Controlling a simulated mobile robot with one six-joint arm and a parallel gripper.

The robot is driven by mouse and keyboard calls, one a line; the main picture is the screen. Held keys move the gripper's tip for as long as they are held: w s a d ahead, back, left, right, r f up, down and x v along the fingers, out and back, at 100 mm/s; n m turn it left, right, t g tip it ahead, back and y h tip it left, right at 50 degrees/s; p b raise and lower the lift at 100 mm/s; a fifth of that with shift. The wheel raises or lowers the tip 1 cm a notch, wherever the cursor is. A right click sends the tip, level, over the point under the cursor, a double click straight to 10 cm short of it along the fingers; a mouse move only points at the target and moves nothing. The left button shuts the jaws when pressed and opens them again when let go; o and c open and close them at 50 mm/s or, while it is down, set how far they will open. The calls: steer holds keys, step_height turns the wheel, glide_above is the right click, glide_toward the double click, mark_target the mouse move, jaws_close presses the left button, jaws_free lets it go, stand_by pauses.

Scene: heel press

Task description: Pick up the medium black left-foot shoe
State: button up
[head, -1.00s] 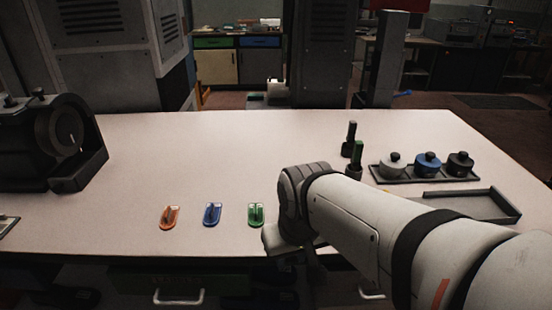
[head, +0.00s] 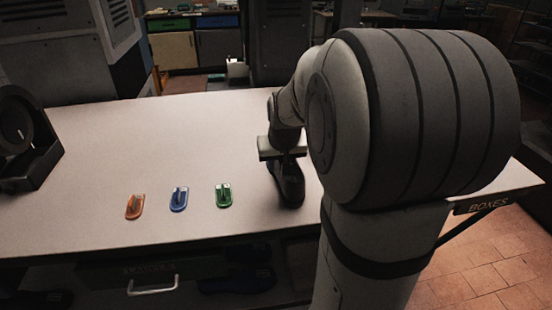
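A black shoe-like shape (head: 290,189) shows on or just above the table, directly under my gripper (head: 283,160), its rounded end toward the near edge. The gripper points down and its pale cross-piece sits right over the shape. The fingertips merge with the dark shape, so I cannot tell whether they are shut on it. Size and left or right foot cannot be read. Other dark shoes lie below the tabletop: one at the shelf under the middle (head: 237,282) and one at lower left (head: 38,300).
Orange (head: 135,206), blue (head: 179,199) and green (head: 223,195) small pieces stand in a row on the white table (head: 110,140). A dark machine (head: 22,140) stands at the left. My arm hides the table's right side. The table's middle is clear.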

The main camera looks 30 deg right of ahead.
mark_target(279, 169)
steer(key=shift+x, duration=1.55)
steer(key=shift+c, duration=0.4)
jaws_close()
steer(key=shift+r, duration=0.1)
